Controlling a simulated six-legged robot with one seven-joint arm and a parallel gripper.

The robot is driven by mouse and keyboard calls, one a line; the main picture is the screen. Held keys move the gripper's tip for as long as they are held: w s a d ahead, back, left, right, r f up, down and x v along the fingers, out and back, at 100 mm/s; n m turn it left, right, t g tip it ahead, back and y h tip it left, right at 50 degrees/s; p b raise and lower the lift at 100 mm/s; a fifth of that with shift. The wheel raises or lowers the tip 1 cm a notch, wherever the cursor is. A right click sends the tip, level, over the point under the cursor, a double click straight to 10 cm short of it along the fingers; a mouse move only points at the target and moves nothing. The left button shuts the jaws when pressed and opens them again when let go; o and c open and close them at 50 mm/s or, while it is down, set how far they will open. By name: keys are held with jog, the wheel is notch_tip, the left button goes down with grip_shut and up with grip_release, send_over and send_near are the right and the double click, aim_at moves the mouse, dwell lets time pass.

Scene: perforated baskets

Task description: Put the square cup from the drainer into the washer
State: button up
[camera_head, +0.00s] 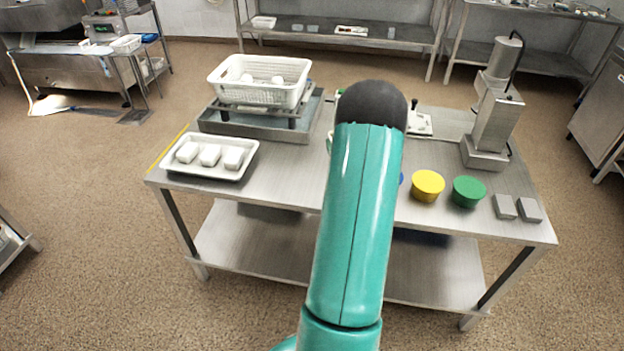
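A white perforated basket (258,93) sits on a dark stand over a shallow grey metal tray (214,127) at the table's back left. A few small white pieces (277,80) show inside the basket; their shape is too small to tell. In front of it, a white tray (250,163) holds three white blocky pieces (210,155), side by side. I cannot tell which piece is the square cup, nor surely which container is the drainer or the washer. My teal arm rises through the middle of the view. My gripper does not show.
The steel table (285,180) also bears a yellow round container (427,185), a green one (468,191), two grey blocks (505,207) and a tall metal machine (492,115) at right. My arm hides the table's middle. Steel shelves (345,32) stand behind; floor lies between.

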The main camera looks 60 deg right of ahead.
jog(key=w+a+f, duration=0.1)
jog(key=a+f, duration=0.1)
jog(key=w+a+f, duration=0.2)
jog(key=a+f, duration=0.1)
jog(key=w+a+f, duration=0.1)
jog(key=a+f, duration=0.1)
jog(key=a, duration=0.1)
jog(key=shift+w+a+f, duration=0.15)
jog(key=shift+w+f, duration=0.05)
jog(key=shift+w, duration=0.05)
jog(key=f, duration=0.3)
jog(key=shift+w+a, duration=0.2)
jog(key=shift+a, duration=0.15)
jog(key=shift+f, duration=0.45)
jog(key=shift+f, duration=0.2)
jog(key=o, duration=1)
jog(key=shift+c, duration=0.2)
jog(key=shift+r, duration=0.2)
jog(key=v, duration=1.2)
